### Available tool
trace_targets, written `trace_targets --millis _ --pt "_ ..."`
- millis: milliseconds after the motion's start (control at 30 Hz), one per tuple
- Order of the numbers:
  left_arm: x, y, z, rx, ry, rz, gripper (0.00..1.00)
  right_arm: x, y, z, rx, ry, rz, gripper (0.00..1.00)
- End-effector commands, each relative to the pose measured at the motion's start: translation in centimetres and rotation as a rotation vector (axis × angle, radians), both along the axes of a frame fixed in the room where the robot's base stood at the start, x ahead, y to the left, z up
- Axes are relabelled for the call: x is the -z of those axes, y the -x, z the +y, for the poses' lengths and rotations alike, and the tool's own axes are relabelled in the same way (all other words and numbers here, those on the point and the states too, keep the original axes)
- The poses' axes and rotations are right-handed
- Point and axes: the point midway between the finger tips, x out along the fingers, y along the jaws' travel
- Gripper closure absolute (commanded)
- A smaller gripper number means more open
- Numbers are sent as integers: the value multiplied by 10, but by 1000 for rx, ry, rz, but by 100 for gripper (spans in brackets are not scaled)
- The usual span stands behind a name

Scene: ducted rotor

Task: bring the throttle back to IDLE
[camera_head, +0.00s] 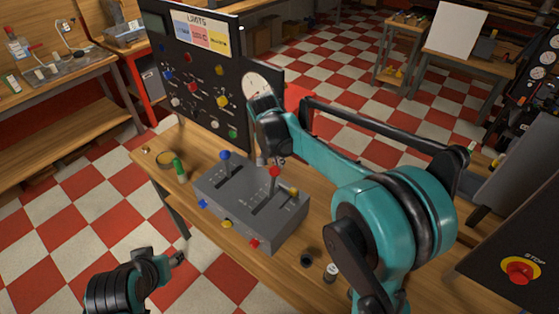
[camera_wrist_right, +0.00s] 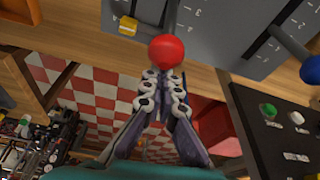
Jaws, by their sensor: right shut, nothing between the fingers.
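A grey lever box (camera_head: 222,192) stands on the wooden table with a blue-knobbed lever (camera_head: 225,155), a red-knobbed lever (camera_head: 274,171) and a yellow-knobbed lever (camera_head: 294,192). I cannot read which lever is the throttle. My right gripper (camera_wrist_right: 164,76) is shut and empty, its fingertips right by the red knob (camera_wrist_right: 166,50); I cannot tell whether they touch. The red lever stands up from its slot. In the right wrist view the blue knob (camera_wrist_right: 311,70) is at the right edge and the yellow knob (camera_wrist_right: 128,26) at upper left. My left gripper (camera_head: 176,258) is low on the left, away from the box.
A black panel (camera_head: 160,70) with coloured knobs and a LIMITS card stands behind the box. A green item (camera_head: 179,168) lies left of the box. A red STOP button (camera_head: 520,269) is at far right.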

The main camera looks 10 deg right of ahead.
Motion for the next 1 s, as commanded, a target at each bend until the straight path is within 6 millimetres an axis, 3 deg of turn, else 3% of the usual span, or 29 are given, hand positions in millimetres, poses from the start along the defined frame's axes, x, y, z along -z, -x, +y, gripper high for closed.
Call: trace_targets --millis 267,433,800,1000 --pt "-3 0 0 0 0 0 54 -8 18 25 -8 98 -77 100" --pt "-1 0 0 0 0 0 54 -10 38 51 -11 204 -162 100" --pt "23 0 0 0 0 0 54 0 79 104 -7 442 -349 100" --pt "30 0 0 0 0 0 54 5 95 122 -3 510 -401 100"
